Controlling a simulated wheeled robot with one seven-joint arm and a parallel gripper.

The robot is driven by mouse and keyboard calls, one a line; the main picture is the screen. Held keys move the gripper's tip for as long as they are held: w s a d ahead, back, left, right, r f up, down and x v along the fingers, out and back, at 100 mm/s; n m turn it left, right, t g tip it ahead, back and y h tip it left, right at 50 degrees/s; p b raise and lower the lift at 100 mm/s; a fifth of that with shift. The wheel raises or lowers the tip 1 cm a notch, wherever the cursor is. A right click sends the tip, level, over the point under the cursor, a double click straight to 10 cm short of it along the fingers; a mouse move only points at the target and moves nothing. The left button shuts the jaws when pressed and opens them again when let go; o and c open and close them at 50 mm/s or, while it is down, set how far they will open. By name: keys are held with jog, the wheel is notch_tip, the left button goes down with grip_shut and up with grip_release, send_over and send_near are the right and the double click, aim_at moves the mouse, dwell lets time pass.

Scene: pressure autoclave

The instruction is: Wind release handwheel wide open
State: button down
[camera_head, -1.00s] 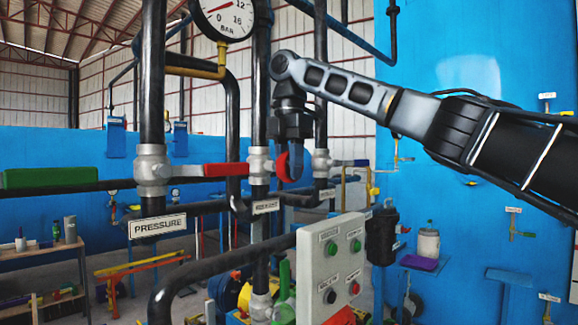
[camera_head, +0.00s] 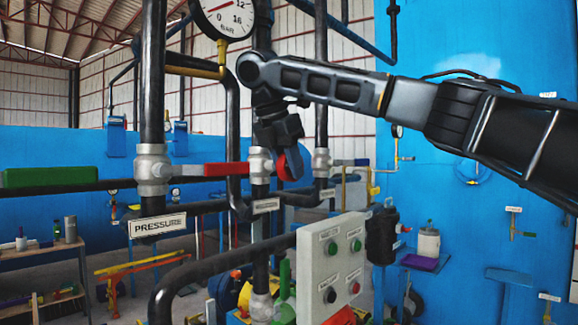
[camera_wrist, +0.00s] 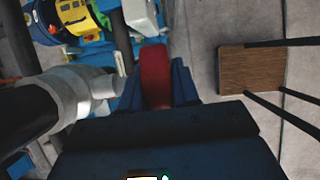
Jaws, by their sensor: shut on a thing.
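The red handwheel (camera_head: 295,165) sits at the valve on the middle black pipe, seen nearly edge-on and partly hidden by my gripper. My gripper (camera_head: 284,160) comes down to it from above, tilted, and is shut on its rim. In the wrist view the red rim (camera_wrist: 155,76) stands between my two dark blue fingers (camera_wrist: 156,92). The grey valve body (camera_wrist: 72,92) is to the left of the fingers there. How far the valve is open cannot be told.
A red lever (camera_head: 228,169) and a green lever (camera_head: 52,177) lie level to the left. A pressure gauge (camera_head: 224,16) hangs above. A grey control box (camera_head: 330,262) with several buttons stands below right. Black pipes stand close on both sides of my gripper.

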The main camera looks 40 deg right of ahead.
jog(key=shift+f+h, duration=0.1)
jog(key=shift+h, duration=2.1)
jog(key=c, duration=0.9)
grip_release()
